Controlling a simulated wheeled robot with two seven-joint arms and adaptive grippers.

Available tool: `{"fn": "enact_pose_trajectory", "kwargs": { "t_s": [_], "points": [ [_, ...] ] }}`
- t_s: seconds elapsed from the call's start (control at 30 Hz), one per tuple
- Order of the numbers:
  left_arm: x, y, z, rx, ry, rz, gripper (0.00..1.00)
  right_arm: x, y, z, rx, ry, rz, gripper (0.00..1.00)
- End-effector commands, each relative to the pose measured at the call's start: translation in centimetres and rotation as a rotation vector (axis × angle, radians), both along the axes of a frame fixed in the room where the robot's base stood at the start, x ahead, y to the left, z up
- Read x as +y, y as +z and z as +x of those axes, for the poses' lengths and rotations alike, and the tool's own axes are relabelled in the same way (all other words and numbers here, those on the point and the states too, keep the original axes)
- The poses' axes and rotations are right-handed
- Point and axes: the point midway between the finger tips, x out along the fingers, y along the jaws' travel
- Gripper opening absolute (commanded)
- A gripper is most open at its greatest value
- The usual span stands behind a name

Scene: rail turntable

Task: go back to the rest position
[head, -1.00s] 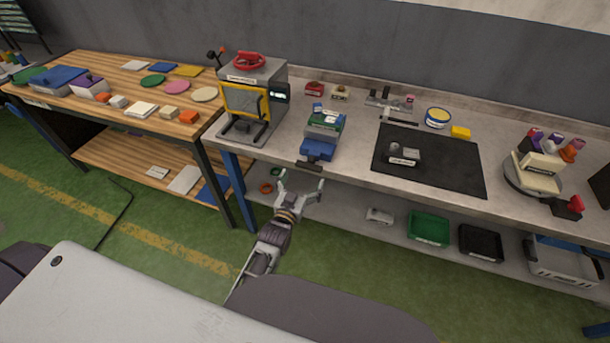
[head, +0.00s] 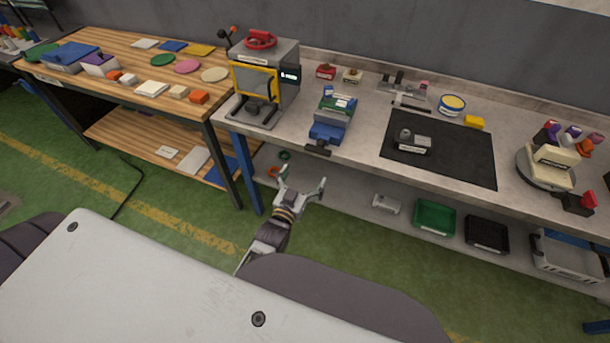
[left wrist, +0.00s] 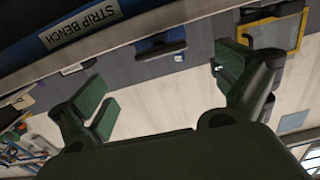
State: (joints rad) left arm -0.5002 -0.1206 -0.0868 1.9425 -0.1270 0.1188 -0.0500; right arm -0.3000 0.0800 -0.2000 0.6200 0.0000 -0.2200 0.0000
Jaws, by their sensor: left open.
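My left gripper (head: 301,187) is open and empty. In the head view it hangs in front of the grey bench's front edge, below the blue vise (head: 331,122) and apart from it. In the left wrist view the two green-padded fingers (left wrist: 165,90) are spread wide with nothing between them. My right gripper does not show in the head view.
The grey bench (head: 360,150) carries a press with a yellow frame (head: 255,84), a black mat (head: 450,158) and a turntable (head: 546,167). Its lower shelf holds a green bin (head: 434,217) and a black bin (head: 487,233). A wooden bench (head: 120,80) stands left. Green floor lies clear in front.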

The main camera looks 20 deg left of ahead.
Motion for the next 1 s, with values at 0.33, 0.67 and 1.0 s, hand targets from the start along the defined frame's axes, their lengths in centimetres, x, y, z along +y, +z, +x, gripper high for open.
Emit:
{"fn": "enact_pose_trajectory", "kwargs": {
  "t_s": [0.33,0.67,1.0],
  "points": [
    [0.0,0.0,0.0,0.000,0.000,0.000,1.00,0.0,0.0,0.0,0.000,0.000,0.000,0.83],
    [0.2,-0.4,0.0,0.054,-0.003,0.004,1.00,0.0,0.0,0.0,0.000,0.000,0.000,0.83],
    [1.0,-1.9,-0.8,0.260,-0.019,0.016,1.00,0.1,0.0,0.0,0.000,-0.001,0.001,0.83]
  ]
}}
